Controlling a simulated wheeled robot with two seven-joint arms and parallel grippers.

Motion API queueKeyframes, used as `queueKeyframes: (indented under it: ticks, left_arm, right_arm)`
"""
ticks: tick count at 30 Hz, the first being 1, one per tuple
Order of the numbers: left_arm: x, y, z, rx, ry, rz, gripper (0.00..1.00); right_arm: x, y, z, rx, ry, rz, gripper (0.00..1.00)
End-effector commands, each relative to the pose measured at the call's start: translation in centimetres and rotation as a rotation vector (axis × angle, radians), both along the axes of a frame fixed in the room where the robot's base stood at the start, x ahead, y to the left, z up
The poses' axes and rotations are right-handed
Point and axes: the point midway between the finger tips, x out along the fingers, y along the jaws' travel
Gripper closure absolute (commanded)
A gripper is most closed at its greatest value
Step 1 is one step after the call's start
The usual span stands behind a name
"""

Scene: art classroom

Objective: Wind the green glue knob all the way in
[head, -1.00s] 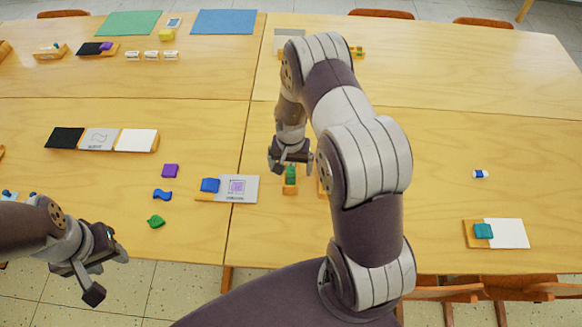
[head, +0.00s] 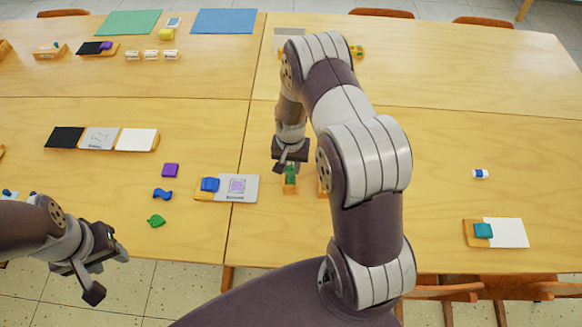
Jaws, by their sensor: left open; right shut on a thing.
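The green glue knob (head: 291,172) sits at the top of a small orange-and-green piece on the table, right of the table seam. My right gripper (head: 289,162) is directly above it, pointing down, with its fingers shut on the knob; the fingers hide part of it. How far the knob is wound in is too small to tell. My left gripper (head: 105,277) is open and empty, off the near edge of the table at the lower left.
An orange tray with a blue block and a stamped card (head: 237,187) lies just left. My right arm hides the table's middle. The right side is mostly clear.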

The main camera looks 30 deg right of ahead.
Motion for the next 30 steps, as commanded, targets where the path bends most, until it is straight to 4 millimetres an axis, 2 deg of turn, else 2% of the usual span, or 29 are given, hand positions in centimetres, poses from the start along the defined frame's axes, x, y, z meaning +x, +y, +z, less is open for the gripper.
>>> queueKeyframes:
  ticks: [2,4,12,15,22,24,26,27,29,30]
  left_arm:
    - [0.0,0.0,0.02,0.0,0.0,0.0,0.57]
    - [0.0,0.0,0.16,0.0,0.0,0.0,0.57]
    - [0.0,0.0,0.78,0.0,0.0,0.0,0.57]
    - [-0.01,0.0,0.82,0.0,0.0,0.0,0.57]
    - [0.0,0.0,0.8,0.0,0.0,0.0,0.57]
    - [0.0,0.0,0.8,0.0,0.0,0.0,0.57]
    - [0.0,0.0,0.8,0.0,0.0,0.0,0.57]
    - [0.0,0.0,0.79,0.0,0.0,0.0,0.57]
    - [0.0,0.0,0.79,0.0,0.0,0.0,0.57]
    - [0.0,0.0,0.8,0.0,0.0,0.0,0.57]
  right_arm:
    - [0.01,-0.01,0.02,0.0,0.0,0.007,0.85]
    - [0.0,0.0,0.08,0.0,0.0,0.085,0.85]
    - [0.01,0.0,0.12,0.0,0.0,0.808,0.85]
    - [0.02,0.0,0.06,0.0,0.0,0.96,0.85]
    - [0.02,0.0,0.0,0.0,-0.001,1.004,0.85]
    - [0.02,0.0,0.01,0.0,-0.001,1.003,0.56]
    - [0.02,0.0,0.01,0.0,-0.001,1.002,0.37]
    - [0.02,0.0,0.01,0.0,-0.001,1.002,0.24]
    - [0.01,0.0,0.01,0.0,0.0,1.002,0.04]
    - [0.01,0.0,0.01,0.0,0.0,1.002,0.04]
